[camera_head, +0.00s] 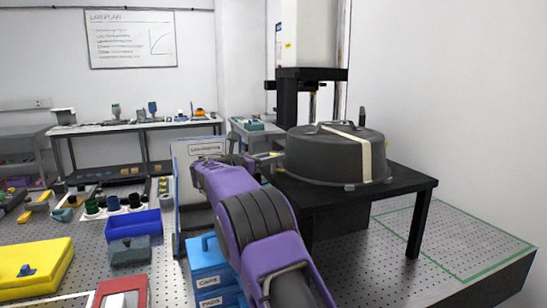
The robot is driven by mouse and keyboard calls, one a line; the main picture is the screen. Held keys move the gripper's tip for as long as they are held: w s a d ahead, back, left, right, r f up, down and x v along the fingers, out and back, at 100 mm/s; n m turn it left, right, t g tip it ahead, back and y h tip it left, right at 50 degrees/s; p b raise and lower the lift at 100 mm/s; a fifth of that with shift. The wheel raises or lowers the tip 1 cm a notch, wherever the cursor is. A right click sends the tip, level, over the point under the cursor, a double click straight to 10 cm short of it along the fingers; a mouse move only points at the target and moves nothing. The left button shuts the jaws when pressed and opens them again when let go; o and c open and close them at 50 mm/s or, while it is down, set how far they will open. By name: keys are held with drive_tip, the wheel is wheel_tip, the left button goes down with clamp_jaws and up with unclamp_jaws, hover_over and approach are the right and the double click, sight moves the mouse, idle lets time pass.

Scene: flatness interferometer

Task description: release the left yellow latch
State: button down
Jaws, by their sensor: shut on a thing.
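A dark round cover (325,158) with a cream strap (366,155) over it sits on a black table (405,184), under the white instrument column. My gripper (270,156) is at the left side of the cover, at the end of my purple arm. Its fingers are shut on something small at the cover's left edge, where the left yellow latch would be. The latch itself is hidden or too small to make out. Small grey fittings (349,187) show along the cover's lower rim.
The instrument column (308,35) stands over the back of the black table. Blue drawers (207,268) stand close left of my arm. A blue bin (133,225) and a yellow case (35,267) lie further left.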

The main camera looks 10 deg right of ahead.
drive_tip(key=shift+m+g+h, duration=0.4)
drive_tip(key=shift+m+g, duration=0.1)
drive_tip(key=shift+g, duration=0.2)
drive_tip(key=c, duration=0.6)
unclamp_jaws()
drive_tip(key=shift+a, duration=0.1)
drive_tip(key=v, duration=1.7)
drive_tip(key=shift+a, duration=0.1)
drive_tip(key=shift+c, duration=0.2)
